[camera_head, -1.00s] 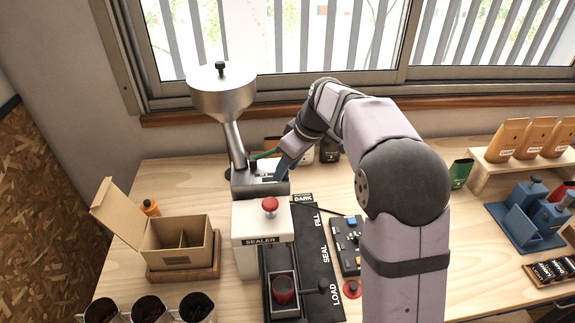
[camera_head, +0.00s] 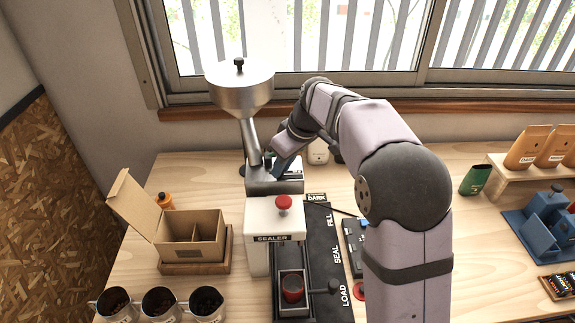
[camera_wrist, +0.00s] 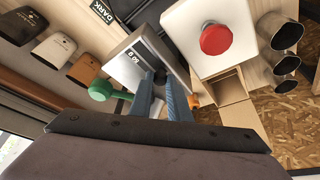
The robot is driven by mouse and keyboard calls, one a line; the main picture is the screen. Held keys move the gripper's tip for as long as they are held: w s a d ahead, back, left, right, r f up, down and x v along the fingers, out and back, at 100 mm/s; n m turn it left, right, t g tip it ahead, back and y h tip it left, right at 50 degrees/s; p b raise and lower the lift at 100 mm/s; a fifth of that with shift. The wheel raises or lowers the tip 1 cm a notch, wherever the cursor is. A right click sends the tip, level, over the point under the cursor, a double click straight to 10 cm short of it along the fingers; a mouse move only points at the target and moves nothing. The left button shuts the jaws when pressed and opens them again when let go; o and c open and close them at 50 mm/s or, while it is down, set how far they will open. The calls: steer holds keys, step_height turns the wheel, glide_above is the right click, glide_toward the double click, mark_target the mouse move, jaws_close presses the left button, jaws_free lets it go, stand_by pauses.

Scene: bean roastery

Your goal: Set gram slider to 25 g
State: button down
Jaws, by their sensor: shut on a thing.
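The grey metal dosing unit (camera_head: 275,186) stands under the funnel hopper (camera_head: 240,88), behind the white sealer. My gripper (camera_wrist: 160,76) reaches down onto its top from the right in the head view. In the wrist view, the blue fingers are close together at the dosing unit (camera_wrist: 167,57), shut on the small gram slider, which they mostly hide. A green round-ended handle (camera_wrist: 101,90) lies left of the fingers.
The sealer (camera_head: 272,215) with its red button (camera_head: 283,203) stands directly in front of the unit. An open cardboard box (camera_head: 193,236) is at left, with several metal cups below it. Coffee bags (camera_wrist: 54,46) show in the wrist view.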

steer(key=c, duration=1.7)
jaws_free()
steer(key=shift+a, duration=0.3)
steer(key=shift+o, duration=0.2)
steer(key=shift+d, duration=0.15)
steer(key=shift+r, duration=0.15)
steer(key=b+v, duration=0.2)
steer(key=v, duration=0.5)
steer(key=s+d+f+m+g+h+p, duration=0.1)
steer(key=s+d+f+m+p, duration=0.2)
steer(key=s, duration=0.6)
steer(key=s+d+f+m+g+h+p, duration=0.1)
steer(key=s+d+f+m+p, duration=0.2)
steer(key=s, duration=0.6)
steer(key=s+d+f+m+g+h+p, duration=0.1)
steer(key=s+d+f+m+p, duration=0.2)
steer(key=s, duration=0.7)
step_height(320, 180, down, 3)
steer(key=shift+d+r, duration=0.2)
steer(key=shift+d, duration=0.7)
